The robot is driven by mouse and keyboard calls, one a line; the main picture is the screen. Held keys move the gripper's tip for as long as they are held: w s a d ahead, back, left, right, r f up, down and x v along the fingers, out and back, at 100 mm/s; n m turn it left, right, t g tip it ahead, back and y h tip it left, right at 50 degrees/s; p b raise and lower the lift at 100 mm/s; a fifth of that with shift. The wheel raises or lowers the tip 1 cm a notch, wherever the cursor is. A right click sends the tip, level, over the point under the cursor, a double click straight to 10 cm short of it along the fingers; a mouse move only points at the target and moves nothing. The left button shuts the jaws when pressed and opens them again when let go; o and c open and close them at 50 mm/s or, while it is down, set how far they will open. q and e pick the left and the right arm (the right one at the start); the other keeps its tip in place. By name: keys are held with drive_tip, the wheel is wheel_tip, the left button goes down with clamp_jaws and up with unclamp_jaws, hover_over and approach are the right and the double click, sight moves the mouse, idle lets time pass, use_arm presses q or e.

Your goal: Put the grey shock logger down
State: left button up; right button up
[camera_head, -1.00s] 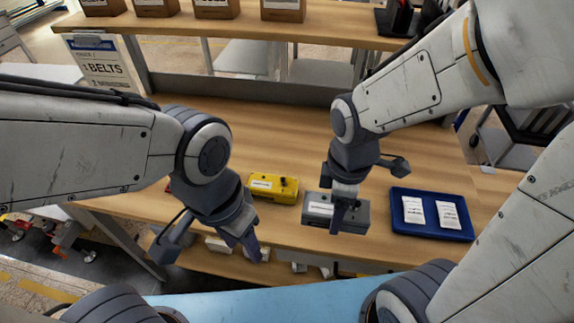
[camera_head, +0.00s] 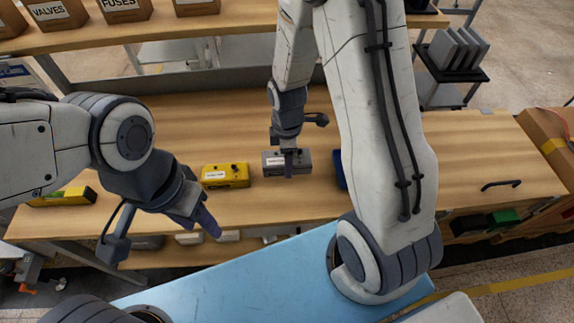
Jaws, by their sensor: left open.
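The grey shock logger (camera_head: 270,160), a small grey box with a white label, is at the wooden bench top, right of a yellow box (camera_head: 226,180). My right gripper (camera_head: 289,165) comes down over it from above. One finger crosses its front face; the other finger is hidden. The logger looks level and seems to rest on the bench, though its underside contact is too small to be sure of. My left gripper (camera_head: 203,219) is open and empty, in front of the bench's front edge, left of the logger.
A blue tray (camera_head: 340,170) is mostly hidden behind my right arm. A yellow item (camera_head: 65,197) lies at the bench's left end. Cardboard boxes (camera_head: 124,10) stand on the shelf above. Bare bench (camera_head: 460,150) shows to the right of my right arm.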

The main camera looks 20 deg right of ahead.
drive_tip(key=shift+f, duration=2)
drive_tip(key=shift+f, duration=0.15)
drive_tip(key=o, duration=1.5)
wheel_tip(320, 180, up, 12)
drive_tip(key=shift+f, duration=0.1)
drive_tip(key=s+a+r+m, duration=0.3)
drive_tip(key=s+a+r, duration=0.2)
drive_tip(key=s, duration=0.4)
drive_tip(key=s+a+r+m+y, duration=0.1)
drive_tip(key=s+a+r+m, duration=0.3)
drive_tip(key=s+a, duration=0.3)
drive_tip(key=shift+s+a+r+m, duration=0.3)
drive_tip(key=shift+s+r, duration=0.3)
drive_tip(key=shift+s, duration=0.5)
